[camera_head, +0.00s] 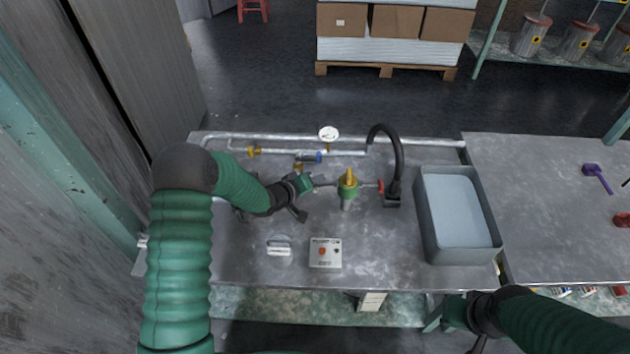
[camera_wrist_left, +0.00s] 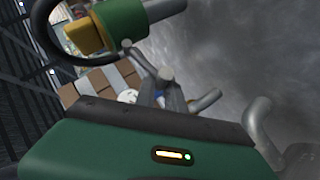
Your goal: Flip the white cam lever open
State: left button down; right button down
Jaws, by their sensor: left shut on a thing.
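A white lever (camera_head: 279,250) sits on a round base at the front left of the grey bench, left of the power box. My left gripper (camera_head: 311,184) is behind and right of it, apart from it, beside a green valve body (camera_head: 347,188) with a yellow top. In the left wrist view, its fingers (camera_wrist_left: 168,95) are close together at a thin grey metal rod near the green valve body (camera_wrist_left: 122,22); the exact contact is hard to see. My right gripper (camera_head: 480,325) is low at the front right, its fingertips unclear.
A power box (camera_head: 325,253) stands front centre. A grey basin (camera_head: 430,215) and a black curved hose (camera_head: 399,160) are to the right. Pipes (camera_head: 400,141) with a white gauge (camera_head: 329,134) run along the back. Bare bench surrounds the white lever.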

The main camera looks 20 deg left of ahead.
pick_arm(q)
jog(key=shift+d, duration=0.15)
jog(key=c, duration=1.4)
grip_release()
jog(key=p+v, duration=0.3)
jog(key=v, duration=1.3)
jog(key=shift+s+p, duration=0.3)
jog(key=shift+s, duration=0.05)
jog(key=shift+r, duration=0.15)
